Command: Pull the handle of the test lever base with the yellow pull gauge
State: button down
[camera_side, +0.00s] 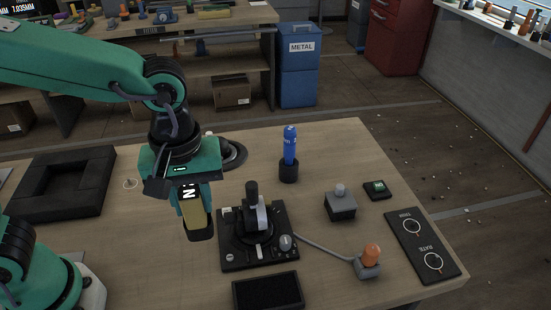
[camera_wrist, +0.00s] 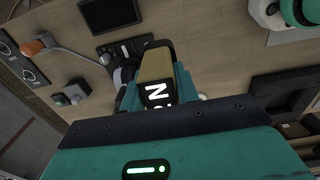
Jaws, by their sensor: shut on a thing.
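My gripper (camera_side: 184,196) is shut on the yellow pull gauge (camera_side: 197,218), which has a dark display reading "N" and a dark lower end. In the wrist view the gauge (camera_wrist: 155,64) sticks out between my jaws. The test lever base (camera_side: 258,242) is a black plate with a round dial and a grey knob. Its dark upright handle (camera_side: 252,193) stands right of the gauge in the side view, with a visible gap between them there. I cannot tell whether the gauge touches the base.
A black tray (camera_side: 268,305) lies in front of the base. A blue cylinder (camera_side: 290,146) stands in a black holder behind it. An orange-knobbed lever (camera_side: 370,256), a grey button box (camera_side: 340,206) and a black panel (camera_side: 421,241) are right. A black frame (camera_side: 64,212) lies left.

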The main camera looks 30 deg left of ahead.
jog(key=w+d+r, duration=0.1)
jog(key=w+r, duration=0.6)
jog(key=w, duration=0.6)
jog(key=shift+d+r, duration=0.2)
jog(key=shift+d, duration=0.15)
jog(key=shift+f, duration=0.1)
jog(key=shift+f, duration=2.6)
jog(key=shift+f, duration=1.55)
jog(key=shift+s+d, duration=0.5)
jog(key=shift+d, duration=0.05)
jog(key=shift+w+a, duration=0.4)
jog(key=shift+a, duration=0.05)
dwell(1.1)
